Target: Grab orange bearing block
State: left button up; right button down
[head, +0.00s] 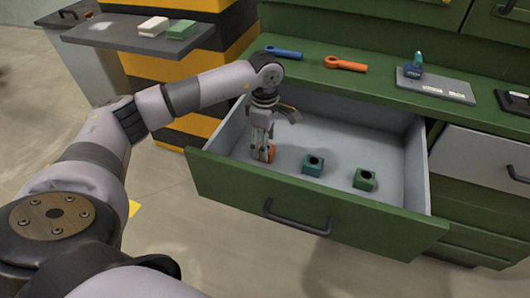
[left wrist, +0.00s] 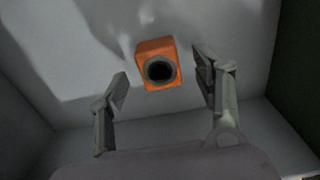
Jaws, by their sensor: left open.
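The orange bearing block (head: 271,152) lies on the floor of the open drawer, near its left front corner. In the head view my left gripper (head: 262,157) is over it and hides most of it. In the left wrist view the orange block (left wrist: 158,64) shows whole, with a dark round bore. It lies a little ahead of and between the open fingertips of the left gripper (left wrist: 160,72), with a gap on both sides. The gripper points down and holds nothing. My right gripper is not in view.
A teal block (head: 313,164) and a green block (head: 364,179) lie right of the orange one. The drawer's front wall (head: 300,212) and left side are close to the gripper. The green worktop (head: 310,70) above holds blue and orange wrenches. The drawer's back middle is clear.

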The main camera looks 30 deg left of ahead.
pick_arm(q)
notch_tip(320, 180, down, 3)
jog(key=shift+r, duration=0.3)
grip_shut()
dwell(0.5)
